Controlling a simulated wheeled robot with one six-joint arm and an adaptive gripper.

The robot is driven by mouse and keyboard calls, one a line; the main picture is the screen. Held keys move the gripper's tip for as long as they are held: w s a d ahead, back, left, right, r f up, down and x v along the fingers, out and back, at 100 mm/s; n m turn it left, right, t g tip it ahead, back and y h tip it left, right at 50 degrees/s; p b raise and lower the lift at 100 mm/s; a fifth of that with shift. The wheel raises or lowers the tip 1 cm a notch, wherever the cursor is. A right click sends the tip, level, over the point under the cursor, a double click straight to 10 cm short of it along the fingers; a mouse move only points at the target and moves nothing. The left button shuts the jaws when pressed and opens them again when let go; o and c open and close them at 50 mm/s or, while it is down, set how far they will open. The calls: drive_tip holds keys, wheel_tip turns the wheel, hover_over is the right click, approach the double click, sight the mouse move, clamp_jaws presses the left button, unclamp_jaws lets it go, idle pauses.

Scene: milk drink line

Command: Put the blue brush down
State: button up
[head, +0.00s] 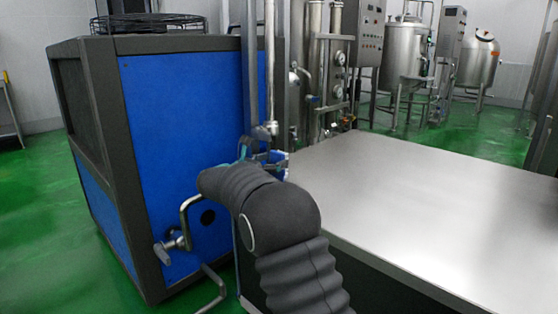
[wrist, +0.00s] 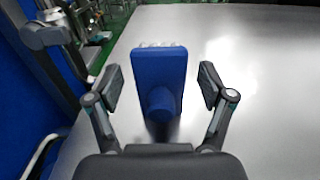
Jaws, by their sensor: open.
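The blue brush (wrist: 160,74) shows in the wrist view between the two fingers of my gripper (wrist: 160,88). It has a blue block, a round blue handle end towards me and pale bristles at its far end. The fingers are open, with a gap on each side of the brush. The brush appears to be over or on the metal table (wrist: 250,60), near its left edge; I cannot tell whether it rests flat. In the head view my arm hides most of the brush, and a small bit of blue shows by my gripper (head: 262,158).
The metal table top (head: 440,200) is bare to the right. A large blue and dark grey machine (head: 185,130) stands close on the left, with a pipe and valve (head: 175,243) low in front. Steel pipes and a control box (head: 368,30) rise behind. Steel tanks (head: 405,55) stand farther back.

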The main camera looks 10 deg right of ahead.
drive_tip(key=v, duration=0.9)
drive_tip(key=s+d+m+g, duration=0.1)
drive_tip(key=s+d, duration=0.1)
drive_tip(key=s+d+m+g+y, duration=0.1)
drive_tip(key=s+d+m, duration=0.1)
drive_tip(key=s+d, duration=0.1)
drive_tip(key=s+d+r+m, duration=0.1)
drive_tip(key=s+d, duration=0.1)
drive_tip(key=d, duration=0.1)
drive_tip(key=shift+s+d+g+y, duration=0.1)
drive_tip(key=shift+s+g+y, duration=0.15)
drive_tip(key=shift+g+y, duration=0.15)
drive_tip(key=s+d+f+m+g+y, duration=0.1)
drive_tip(key=s+d+m+y, duration=0.2)
drive_tip(key=s, duration=0.4)
drive_tip(key=s+d+f+m+g+y, duration=0.1)
drive_tip(key=s+d+m+g, duration=0.2)
drive_tip(key=s, duration=0.4)
drive_tip(key=s+a+f+m+y, duration=0.1)
drive_tip(key=s+f+m+y, duration=0.1)
drive_tip(key=s+m, duration=0.3)
drive_tip(key=s+a+f+m+t+y, duration=0.1)
drive_tip(key=s+m, duration=0.4)
drive_tip(key=s, duration=0.6)
drive_tip(key=s+a+f+m+t+y, duration=0.1)
drive_tip(key=s+a+f+m+y, duration=0.1)
drive_tip(key=s+f+m+y, duration=0.3)
drive_tip(key=s, duration=0.3)
drive_tip(key=shift+s+a+y, duration=0.25)
drive_tip(key=shift+a+y, duration=0.05)
